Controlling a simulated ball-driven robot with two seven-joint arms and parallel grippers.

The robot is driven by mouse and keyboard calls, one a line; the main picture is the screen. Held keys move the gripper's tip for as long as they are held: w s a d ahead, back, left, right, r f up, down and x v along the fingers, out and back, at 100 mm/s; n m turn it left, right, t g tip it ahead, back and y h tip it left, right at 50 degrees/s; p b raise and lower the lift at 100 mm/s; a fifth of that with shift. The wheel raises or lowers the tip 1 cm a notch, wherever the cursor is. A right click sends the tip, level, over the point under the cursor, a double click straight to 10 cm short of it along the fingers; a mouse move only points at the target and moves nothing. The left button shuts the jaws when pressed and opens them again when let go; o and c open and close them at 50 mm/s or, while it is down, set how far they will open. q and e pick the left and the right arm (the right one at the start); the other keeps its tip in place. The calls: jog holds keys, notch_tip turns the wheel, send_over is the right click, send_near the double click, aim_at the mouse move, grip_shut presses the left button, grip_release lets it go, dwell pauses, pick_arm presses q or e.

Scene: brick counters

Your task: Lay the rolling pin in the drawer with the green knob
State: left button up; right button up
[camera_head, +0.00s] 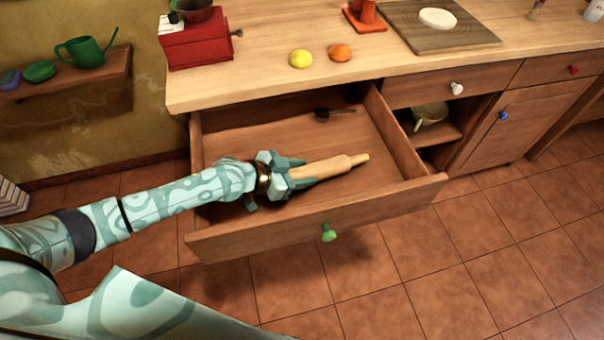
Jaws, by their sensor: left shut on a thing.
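The drawer with the green knob (328,233) is pulled open below the counter; its front panel (390,208) faces me. My left gripper (296,175) is inside the drawer's outline, shut on a light wooden rolling pin (335,166). The pin points to the right, its far handle free. One end is hidden by the gripper. I cannot tell whether the pin touches the drawer floor (240,142). My right gripper is not in view.
A small dark scoop (325,115) lies at the drawer's back. The counter holds a red box (200,42), a lemon (301,59), an orange (340,53) and a board (460,35). Drawers with white (456,88) and red (574,70) knobs are shut. Tiled floor in front is clear.

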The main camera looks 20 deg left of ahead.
pick_arm(q)
jog(key=shift+f, duration=0.1)
jog(key=o, duration=1.4)
jog(key=shift+f, duration=0.15)
jog(key=shift+c, duration=0.2)
jog(key=shift+a+r, duration=0.15)
jog(key=shift+r, duration=0.1)
jog(key=p+v, duration=0.1)
jog(key=v, duration=0.6)
jog(key=shift+s+p, duration=0.15)
jog(key=shift+p, duration=0.2)
